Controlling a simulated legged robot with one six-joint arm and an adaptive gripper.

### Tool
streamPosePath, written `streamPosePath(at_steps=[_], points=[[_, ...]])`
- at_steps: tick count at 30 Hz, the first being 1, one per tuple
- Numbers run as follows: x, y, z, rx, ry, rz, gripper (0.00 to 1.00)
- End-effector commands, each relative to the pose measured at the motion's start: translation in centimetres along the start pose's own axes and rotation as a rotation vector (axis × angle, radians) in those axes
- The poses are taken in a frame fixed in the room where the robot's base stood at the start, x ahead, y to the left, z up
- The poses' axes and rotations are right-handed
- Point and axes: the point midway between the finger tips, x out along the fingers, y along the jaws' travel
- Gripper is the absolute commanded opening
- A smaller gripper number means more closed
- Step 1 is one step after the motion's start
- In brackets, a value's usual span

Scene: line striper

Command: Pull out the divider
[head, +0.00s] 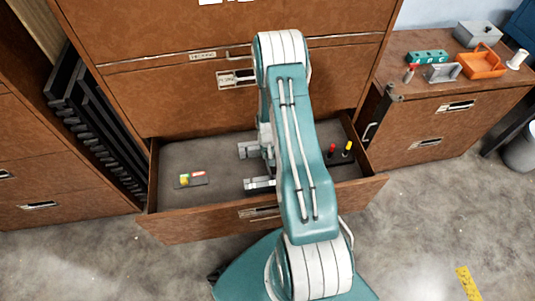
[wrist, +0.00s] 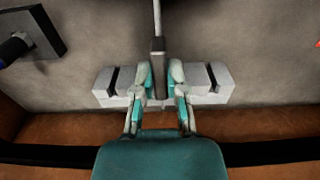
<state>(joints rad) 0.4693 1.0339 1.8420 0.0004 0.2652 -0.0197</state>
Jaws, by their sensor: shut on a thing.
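An open brown drawer (head: 165,224) lies below and in front of me. In the head view my arm covers the divider.
A dark holder (head: 340,160) with red and yellow-topped pieces stands at the drawer's right. A small dark tray (head: 190,185) with coloured items lies at its left. A low cabinet (head: 430,130) at right carries an orange tray (head: 482,64).

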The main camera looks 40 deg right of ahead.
Motion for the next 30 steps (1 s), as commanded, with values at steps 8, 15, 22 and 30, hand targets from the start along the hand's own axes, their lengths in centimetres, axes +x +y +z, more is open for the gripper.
streamPosePath(at_steps=[8, 15, 22, 30], points=[[-0.5, 0.0, 0.0, 0.000, 0.001, 0.000, 0.00], [-0.8, 0.0, 0.0, 0.000, 0.001, 0.000, 0.00], [-1.2, 0.0, 0.0, 0.000, 0.001, 0.000, 0.00], [-2.1, 0.0, 0.0, 0.000, 0.001, 0.000, 0.00]])
